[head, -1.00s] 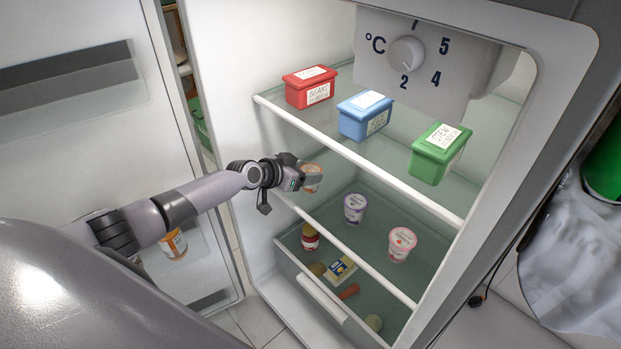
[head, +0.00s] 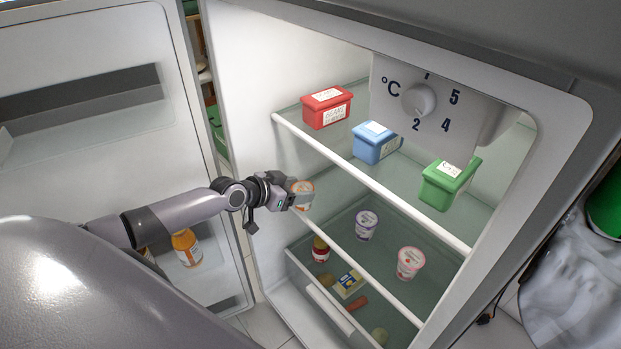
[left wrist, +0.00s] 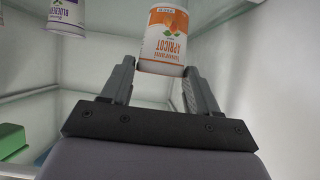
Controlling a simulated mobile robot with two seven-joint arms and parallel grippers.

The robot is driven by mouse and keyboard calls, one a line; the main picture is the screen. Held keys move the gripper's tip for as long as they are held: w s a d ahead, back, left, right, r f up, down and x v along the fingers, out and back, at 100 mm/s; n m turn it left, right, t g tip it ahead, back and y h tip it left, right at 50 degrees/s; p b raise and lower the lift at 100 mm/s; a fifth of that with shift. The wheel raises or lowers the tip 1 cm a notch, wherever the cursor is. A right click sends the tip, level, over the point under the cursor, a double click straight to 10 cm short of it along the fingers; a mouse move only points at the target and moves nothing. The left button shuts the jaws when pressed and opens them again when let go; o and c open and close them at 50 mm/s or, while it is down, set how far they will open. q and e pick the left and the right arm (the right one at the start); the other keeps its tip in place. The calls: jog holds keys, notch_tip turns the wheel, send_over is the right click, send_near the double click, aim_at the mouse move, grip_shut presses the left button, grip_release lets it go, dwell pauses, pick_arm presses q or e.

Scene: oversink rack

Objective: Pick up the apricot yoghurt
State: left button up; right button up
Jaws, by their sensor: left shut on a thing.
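The apricot yoghurt (left wrist: 163,42) is a white and orange cup with the word APRICOT on it. In the left wrist view it sits between the two fingers of my left gripper (left wrist: 160,75), which is shut on it. In the head view my left gripper (head: 297,193) reaches into the open fridge at the left end of the middle shelf, and the apricot yoghurt (head: 303,188) shows partly behind the fingers. I cannot tell whether the cup touches the shelf. My right gripper is not in view.
A purple-labelled blueberry yoghurt (head: 366,224) and a pink-labelled yoghurt (head: 410,262) stand to the right. Red (head: 326,107), blue (head: 376,143) and green (head: 450,184) boxes stand on the shelf above. A drawer with food lies below. The open door (head: 85,140) is at left.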

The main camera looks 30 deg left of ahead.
pick_arm(q)
jog(key=s+a+p, duration=0.1)
jog(key=s+a, duration=0.2)
jog(key=s, duration=0.7)
jog(key=shift+a, duration=0.3)
